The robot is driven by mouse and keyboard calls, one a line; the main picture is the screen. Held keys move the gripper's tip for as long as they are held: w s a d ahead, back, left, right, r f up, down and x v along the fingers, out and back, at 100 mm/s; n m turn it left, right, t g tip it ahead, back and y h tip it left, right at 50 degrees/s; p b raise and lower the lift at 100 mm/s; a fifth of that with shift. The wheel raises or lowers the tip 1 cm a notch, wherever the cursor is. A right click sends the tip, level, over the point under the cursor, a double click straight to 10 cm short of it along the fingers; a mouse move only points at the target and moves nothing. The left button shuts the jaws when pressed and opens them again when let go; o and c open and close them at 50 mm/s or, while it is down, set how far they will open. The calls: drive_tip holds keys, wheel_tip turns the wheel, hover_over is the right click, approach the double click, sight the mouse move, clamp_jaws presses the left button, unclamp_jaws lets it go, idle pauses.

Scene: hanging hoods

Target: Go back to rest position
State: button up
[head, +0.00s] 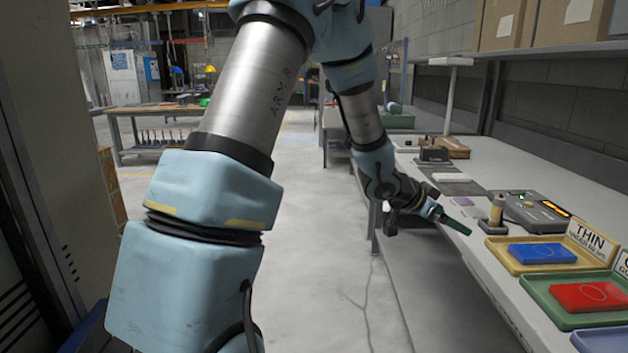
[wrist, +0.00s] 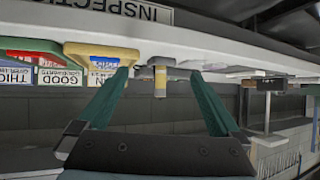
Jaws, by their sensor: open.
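My gripper (head: 437,214) is at the end of my arm, at the left edge of the long workbench in the head view. In the wrist view my gripper (wrist: 160,84) shows two dark green fingers spread wide apart. Nothing is between the fingertips in its grasp. A small post with a yellowish band (wrist: 160,80) shows beyond the gap, apart from the fingers. The wrist picture looks upside down.
The workbench (head: 470,170) runs along the right. It bears a grey device (head: 535,213), a yellow tray (head: 502,262) with a blue block (head: 542,252), and a green tray (head: 540,292) with a red block (head: 590,295). Floor (head: 300,250) left of the bench is clear.

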drive_tip(key=w+a+r+n+t+y+p, duration=0.15)
drive_tip(key=a+n+y, duration=0.25)
drive_tip(key=a, duration=0.8)
drive_tip(key=w+a+n+t+y, duration=0.15)
drive_tip(key=a+n+y, duration=0.25)
drive_tip(key=a, duration=0.9)
drive_tip(key=s+a+n+g+y+p, duration=0.1)
drive_tip(key=s+a+n+g+y, duration=0.2)
drive_tip(key=s+a, duration=1)
drive_tip(key=a+n+g, duration=0.1)
drive_tip(key=n, duration=0.2)
drive_tip(key=shift+s+a+r+g+p, duration=0.15)
drive_tip(key=shift+a+r+g+p, duration=0.05)
drive_tip(key=shift+a+g+p, duration=0.1)
